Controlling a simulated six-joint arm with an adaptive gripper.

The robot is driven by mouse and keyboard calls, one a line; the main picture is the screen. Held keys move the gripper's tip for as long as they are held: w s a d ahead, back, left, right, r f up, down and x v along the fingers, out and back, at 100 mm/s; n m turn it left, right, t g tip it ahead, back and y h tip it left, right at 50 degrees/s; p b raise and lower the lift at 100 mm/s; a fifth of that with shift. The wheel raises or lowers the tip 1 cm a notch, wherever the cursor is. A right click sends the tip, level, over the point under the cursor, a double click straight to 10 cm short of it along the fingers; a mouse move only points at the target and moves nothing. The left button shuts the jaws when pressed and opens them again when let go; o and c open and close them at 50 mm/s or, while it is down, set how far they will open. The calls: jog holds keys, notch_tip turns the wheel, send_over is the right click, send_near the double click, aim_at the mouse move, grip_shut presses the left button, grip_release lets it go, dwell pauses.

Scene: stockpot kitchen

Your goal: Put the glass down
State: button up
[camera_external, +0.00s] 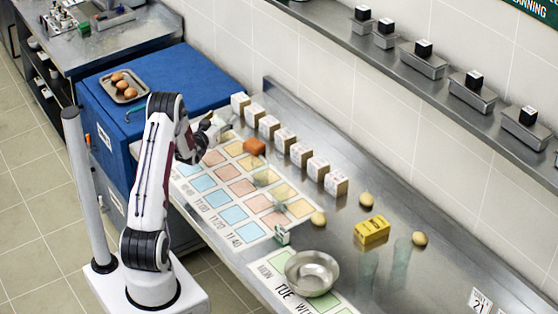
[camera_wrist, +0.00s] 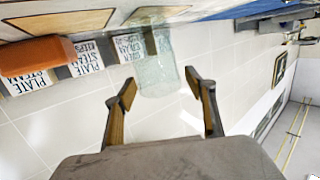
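In the wrist view a clear glass (camera_wrist: 160,72) appears just beyond and between the two fingertips of my gripper (camera_wrist: 160,84). The fingers are spread, with a visible gap on each side of the glass. The wrist view is tilted, with the table along its top edge; the glass's end meets the table surface there. In the external view my gripper (camera_external: 213,130) is low over the far left end of the steel table (camera_external: 445,290), by the printed sheet (camera_external: 215,207). The glass at my gripper is hard to make out there.
An orange block (camera_external: 254,146) and a row of white labelled boxes (camera_external: 285,140) stand close by my gripper. Farther right are a metal bowl (camera_external: 312,273), a yellow box (camera_external: 372,231) and two clear glasses (camera_external: 402,252). A blue cabinet (camera_external: 165,90) with an egg tray stands behind.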

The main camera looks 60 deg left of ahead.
jog(key=shift+r, duration=0.2)
jog(key=v, duration=1.2)
dwell(0.5)
jog(key=shift+f, duration=0.1)
dwell(0.7)
jog(key=d+r+m+g+h, duration=0.15)
jog(key=d+r, duration=0.25)
jog(key=d, duration=0.4)
jog(key=w+d+r+m+g+h, duration=0.1)
jog(key=d+r+h, duration=0.1)
jog(key=d+r, duration=0.35)
jog(key=d+r+m+g+h, duration=0.1)
jog(key=d+r, duration=0.1)
jog(key=d, duration=0.8)
jog(key=s+d+r+m+g+h, duration=0.2)
jog(key=s+d+m+g+h, duration=0.1)
jog(key=s+d, duration=1.8)
jog(key=s+g+h, duration=0.1)
jog(key=s, duration=0.2)
jog(key=shift+s+d+r+h, duration=0.25)
jog(key=shift+s+d+h, duration=0.1)
